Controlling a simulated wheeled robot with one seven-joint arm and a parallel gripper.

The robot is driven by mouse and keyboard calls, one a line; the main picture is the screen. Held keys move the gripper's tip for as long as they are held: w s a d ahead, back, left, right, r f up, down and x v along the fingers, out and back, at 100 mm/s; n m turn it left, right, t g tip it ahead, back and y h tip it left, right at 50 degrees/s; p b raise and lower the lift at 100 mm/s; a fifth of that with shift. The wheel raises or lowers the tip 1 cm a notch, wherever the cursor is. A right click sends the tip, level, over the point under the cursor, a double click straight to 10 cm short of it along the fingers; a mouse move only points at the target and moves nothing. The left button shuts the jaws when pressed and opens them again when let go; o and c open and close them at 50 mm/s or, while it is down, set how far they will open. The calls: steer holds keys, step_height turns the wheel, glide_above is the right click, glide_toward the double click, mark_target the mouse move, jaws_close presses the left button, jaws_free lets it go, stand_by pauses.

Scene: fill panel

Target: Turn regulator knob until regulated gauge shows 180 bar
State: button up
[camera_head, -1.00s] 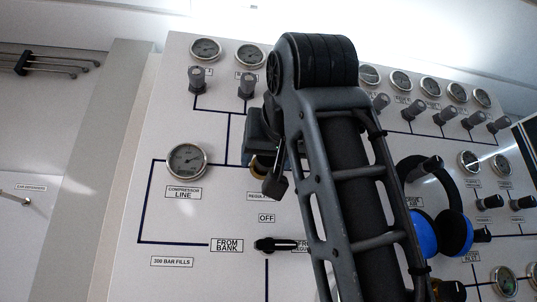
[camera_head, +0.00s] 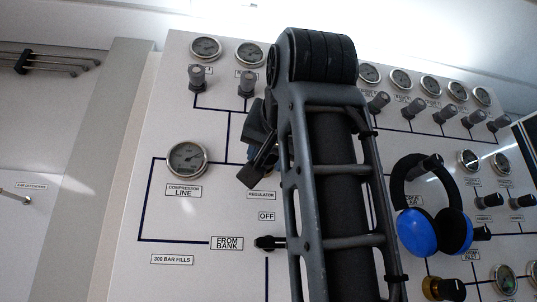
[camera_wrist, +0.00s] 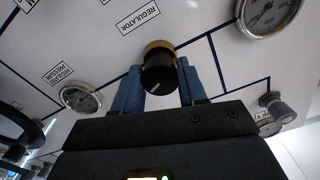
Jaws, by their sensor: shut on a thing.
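The regulator knob (camera_wrist: 158,76), black with a gold collar, shows in the wrist view on the panel below the REGULATOR label (camera_wrist: 139,15). My gripper (camera_wrist: 157,84) has a blue finger on each side of it and is shut on it. In the head view my gripper (camera_head: 260,150) is at the panel above the REGULATOR label, and the knob is hidden there. The regulated pressure gauge (camera_wrist: 81,97) is to the left of the knob in the wrist view; its needle is too small to read. My arm covers this gauge in the head view.
The compressor line gauge (camera_head: 187,158) is left of my gripper, and the black selector handle (camera_head: 268,243) is below. Blue ear defenders (camera_head: 417,232) hang on the panel right of my arm. Rows of gauges and grey knobs (camera_head: 247,84) run along the top.

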steer(key=shift+m, duration=0.4)
steer(key=o, duration=1.1)
steer(key=shift+c, duration=0.2)
steer(key=shift+s, duration=0.1)
steer(key=b+v, duration=0.2)
steer(key=v, duration=0.5)
steer(key=shift+s, duration=0.35)
steer(key=shift+d, duration=0.15)
steer(key=shift+c, duration=0.2)
stand_by(0.7)
